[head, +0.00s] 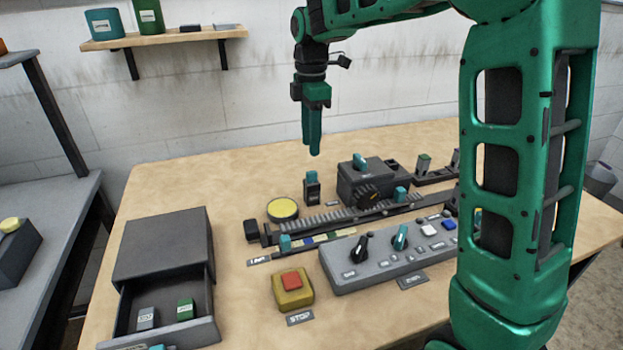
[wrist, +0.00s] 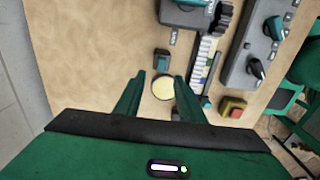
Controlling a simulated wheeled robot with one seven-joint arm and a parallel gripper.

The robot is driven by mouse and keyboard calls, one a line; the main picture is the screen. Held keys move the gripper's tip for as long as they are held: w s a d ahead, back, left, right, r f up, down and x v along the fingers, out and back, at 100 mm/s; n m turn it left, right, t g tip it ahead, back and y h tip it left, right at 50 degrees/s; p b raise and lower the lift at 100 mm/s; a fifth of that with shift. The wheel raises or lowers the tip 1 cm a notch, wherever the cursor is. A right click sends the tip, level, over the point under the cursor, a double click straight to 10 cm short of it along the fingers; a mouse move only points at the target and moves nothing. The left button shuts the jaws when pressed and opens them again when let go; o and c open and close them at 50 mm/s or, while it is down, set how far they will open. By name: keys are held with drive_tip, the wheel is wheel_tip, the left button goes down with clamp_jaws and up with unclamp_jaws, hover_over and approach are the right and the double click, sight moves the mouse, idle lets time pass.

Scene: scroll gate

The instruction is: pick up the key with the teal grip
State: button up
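A small teal grip (head: 312,176) stands upright in a dark holder (head: 313,194) on the table, behind the yellow disc; it looks like the key. In the wrist view the teal grip (wrist: 162,63) shows just beyond my fingertips. Its shaft is hidden in the holder. My gripper (head: 315,152) points down above the holder, apart from it. In the wrist view my gripper (wrist: 160,76) has its fingers spread with nothing between them but the view of the table and disc below.
A yellow disc (head: 282,208) lies in front of the holder. A dark box with a teal part on top (head: 360,159) stands to the right. A toothed rail (head: 330,221), a grey control panel (head: 385,262), a red stop button (head: 292,280) and an open drawer (head: 165,318) fill the front.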

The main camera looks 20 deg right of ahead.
sight(312, 172)
drive_tip(key=shift+s+f, duration=0.15)
drive_tip(key=shift+f, duration=4)
clamp_jaws()
